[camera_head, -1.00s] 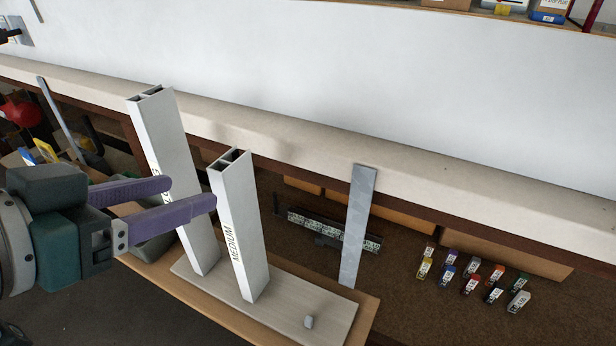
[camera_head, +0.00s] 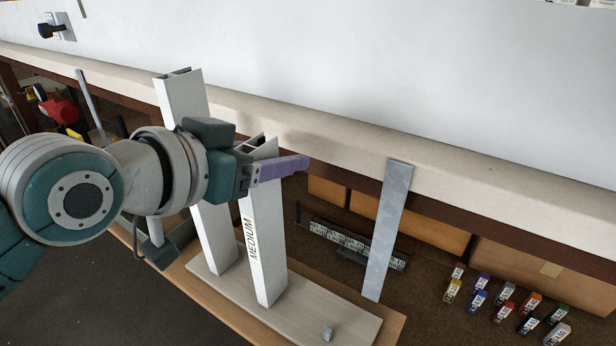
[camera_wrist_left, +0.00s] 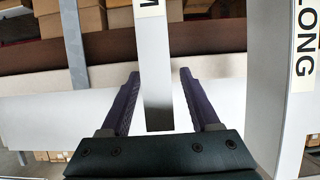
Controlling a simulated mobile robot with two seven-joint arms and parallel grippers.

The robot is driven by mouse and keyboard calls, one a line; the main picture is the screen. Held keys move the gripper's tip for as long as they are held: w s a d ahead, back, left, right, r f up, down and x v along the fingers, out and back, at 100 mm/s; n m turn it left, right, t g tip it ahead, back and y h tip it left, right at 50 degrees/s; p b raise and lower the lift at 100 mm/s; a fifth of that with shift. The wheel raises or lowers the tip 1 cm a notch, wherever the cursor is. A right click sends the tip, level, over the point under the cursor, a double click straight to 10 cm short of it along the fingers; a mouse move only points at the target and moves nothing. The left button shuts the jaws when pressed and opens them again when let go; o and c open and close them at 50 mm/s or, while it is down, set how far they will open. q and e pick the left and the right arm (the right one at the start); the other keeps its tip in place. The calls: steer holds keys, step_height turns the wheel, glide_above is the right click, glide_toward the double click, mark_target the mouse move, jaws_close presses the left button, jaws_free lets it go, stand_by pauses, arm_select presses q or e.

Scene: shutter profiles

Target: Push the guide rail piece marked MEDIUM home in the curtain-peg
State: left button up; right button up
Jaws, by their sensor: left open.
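The white guide rail piece marked MEDIUM (camera_head: 263,250) stands nearly upright on a pale board (camera_head: 350,325), its hollow end up. A small grey peg (camera_head: 327,333) stands free at the board's near right end. My left gripper (camera_wrist_left: 159,74) is open, with one purple finger on each side of the MEDIUM piece (camera_wrist_left: 154,55) near its top. Gaps show between both fingers and the piece in the left wrist view. In the head view one finger and my wrist hide part of the piece's top. My right gripper is not in view.
A taller white piece (camera_head: 183,100) stands just behind-left, partly behind my arm; LONG shows on a piece (camera_wrist_left: 292,70) in the wrist view. A grey strip (camera_head: 387,230) stands upright to the right. Small coloured boxes (camera_head: 503,313) lie at lower right.

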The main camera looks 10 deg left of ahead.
arm_select(q)
steer(key=shift+c, duration=0.2)
jaws_close()
stand_by(1.1)
